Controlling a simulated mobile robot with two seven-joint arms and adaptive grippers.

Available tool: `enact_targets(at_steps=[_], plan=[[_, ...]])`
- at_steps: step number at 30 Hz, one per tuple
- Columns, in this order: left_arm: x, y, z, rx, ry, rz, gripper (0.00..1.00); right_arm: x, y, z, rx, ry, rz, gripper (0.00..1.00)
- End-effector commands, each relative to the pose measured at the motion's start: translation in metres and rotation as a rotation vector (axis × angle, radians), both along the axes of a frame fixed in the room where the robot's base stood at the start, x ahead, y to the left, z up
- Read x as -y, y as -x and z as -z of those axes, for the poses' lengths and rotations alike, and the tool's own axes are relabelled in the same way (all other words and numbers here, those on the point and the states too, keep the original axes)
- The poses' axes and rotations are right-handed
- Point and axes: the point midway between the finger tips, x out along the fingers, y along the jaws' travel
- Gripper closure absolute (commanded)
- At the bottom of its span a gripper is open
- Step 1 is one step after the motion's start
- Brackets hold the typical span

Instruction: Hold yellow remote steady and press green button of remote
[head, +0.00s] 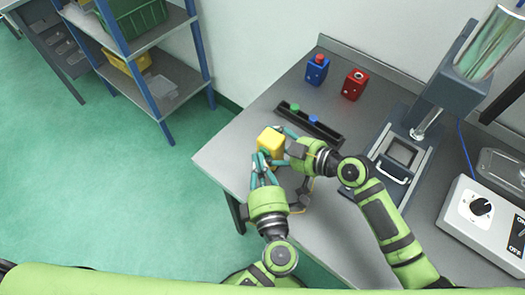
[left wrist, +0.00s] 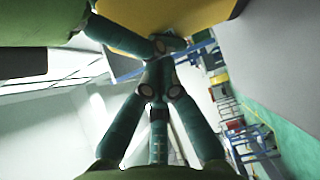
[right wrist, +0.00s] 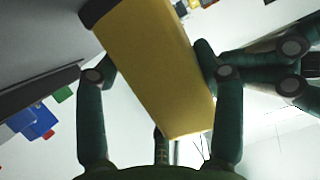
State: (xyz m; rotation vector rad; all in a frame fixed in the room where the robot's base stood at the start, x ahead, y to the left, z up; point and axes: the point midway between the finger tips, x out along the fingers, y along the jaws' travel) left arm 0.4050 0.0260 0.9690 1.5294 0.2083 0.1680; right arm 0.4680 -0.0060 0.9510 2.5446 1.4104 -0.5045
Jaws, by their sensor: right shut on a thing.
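The yellow remote (head: 270,142) is near the table's left edge, a box shape with a dark end (right wrist: 95,12) in the right wrist view. My right gripper (head: 284,143) is shut on it, with fingers on both sides in the right wrist view (right wrist: 160,78). My left gripper (head: 262,168) is just in front of the remote. Its fingers come together in the left wrist view (left wrist: 158,70), close under the yellow surface (left wrist: 175,18); I cannot tell if they touch it. No green button shows on the remote's visible faces.
A blue box (head: 317,70) and a red box (head: 353,86) stand farther back. A press (head: 410,145) and a white control box (head: 485,225) stand right. A shelf (head: 150,45) stands left.

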Motion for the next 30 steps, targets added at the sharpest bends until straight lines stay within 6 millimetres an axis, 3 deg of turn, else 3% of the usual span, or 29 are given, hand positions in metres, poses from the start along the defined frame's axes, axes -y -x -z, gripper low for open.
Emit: enact_targets(at_steps=[19,30], plan=[[-0.009,0.015,0.0,-0.001,-0.001,0.0,1.0,0.0,0.001,0.002,-0.003,0.003,-0.002,0.69],[-0.028,0.046,0.001,-0.002,-0.003,0.001,1.0,0.0,0.001,0.002,-0.002,0.003,-0.001,0.69]])
